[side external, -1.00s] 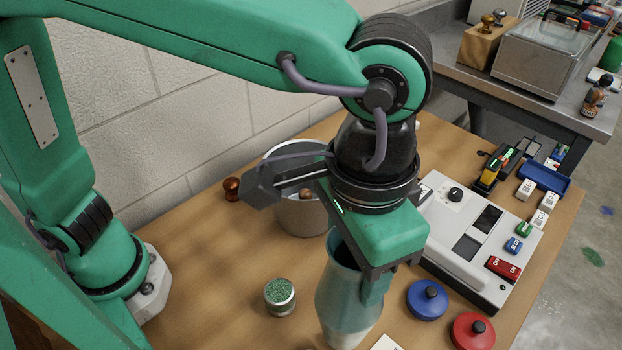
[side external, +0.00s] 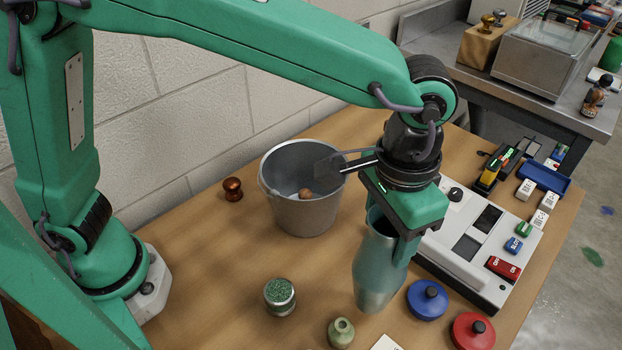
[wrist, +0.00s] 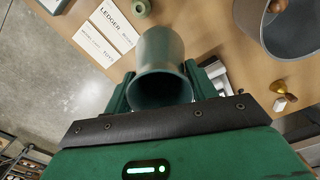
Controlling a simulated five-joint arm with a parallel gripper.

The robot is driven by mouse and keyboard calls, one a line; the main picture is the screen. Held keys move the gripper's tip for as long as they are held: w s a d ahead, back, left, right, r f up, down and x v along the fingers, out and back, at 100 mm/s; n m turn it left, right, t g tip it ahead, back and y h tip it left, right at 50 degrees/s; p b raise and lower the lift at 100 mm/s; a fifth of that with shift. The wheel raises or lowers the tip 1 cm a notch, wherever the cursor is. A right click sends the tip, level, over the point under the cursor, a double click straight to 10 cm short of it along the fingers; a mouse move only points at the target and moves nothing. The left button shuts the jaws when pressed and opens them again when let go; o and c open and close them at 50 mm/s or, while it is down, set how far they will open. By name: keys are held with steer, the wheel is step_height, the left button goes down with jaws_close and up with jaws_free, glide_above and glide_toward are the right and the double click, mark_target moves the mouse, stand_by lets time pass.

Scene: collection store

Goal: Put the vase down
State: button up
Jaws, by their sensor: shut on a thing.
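The vase (side external: 368,282) is grey-green, with a wide open mouth and a narrower foot. It looks close to upright in the side view. My gripper (side external: 387,246) is shut on it near its upper part, pointing down. In the wrist view the vase (wrist: 160,50) lies between the two fingers of my gripper (wrist: 161,88), its open mouth towards the camera. The side view does not clearly show whether its foot touches the table or hangs just above it.
A metal bucket (side external: 290,220) holding a brown ball stands behind and left of the vase. A white control box (side external: 455,262) is close on the right. A glitter jar (side external: 280,297), small green bottle (side external: 341,332), blue lid (side external: 427,299) and red lid (side external: 473,331) surround the front. Table left of the jar is clear.

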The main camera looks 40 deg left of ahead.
steer(key=shift+f, duration=2)
steer(key=o, duration=1.5)
step_height(320, 180, up, 12)
steer(key=shift+r, duration=0.15)
